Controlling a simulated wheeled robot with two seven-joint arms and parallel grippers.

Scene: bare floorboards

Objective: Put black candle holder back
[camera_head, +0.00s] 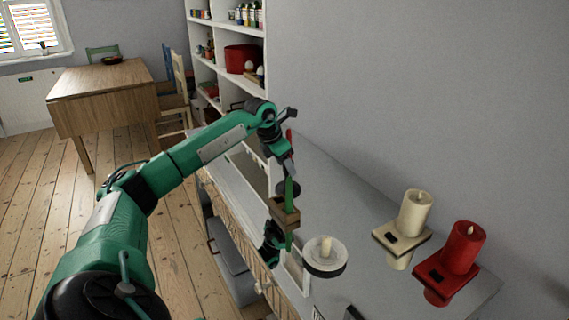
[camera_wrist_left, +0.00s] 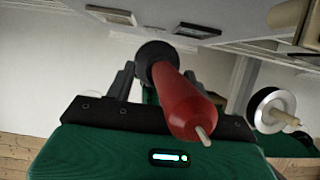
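The black candle holder (camera_wrist_left: 155,55) with a red candle (camera_wrist_left: 185,105) shows in the left wrist view between the fingers of my left gripper (camera_wrist_left: 158,76). The wick end points toward the camera. In the head view the left gripper (camera_head: 288,165) is over the left part of the white cabinet top. The black holder (camera_head: 290,188) shows there as a dark disc, partly hidden by a green candle. The gripper looks shut on the holder; the contact itself is hidden. Whether its base touches the cabinet cannot be told. A green and black part, perhaps my right gripper (camera_head: 272,248), shows low beside the cabinet.
A wooden holder (camera_head: 284,214) with a green candle stands close to the left gripper. A white round holder (camera_head: 325,266), a cream holder (camera_head: 399,250) and a red holder (camera_head: 434,292) hold candles nearer the right. White shelves (camera_head: 228,60) stand behind. The cabinet's back strip looks clear.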

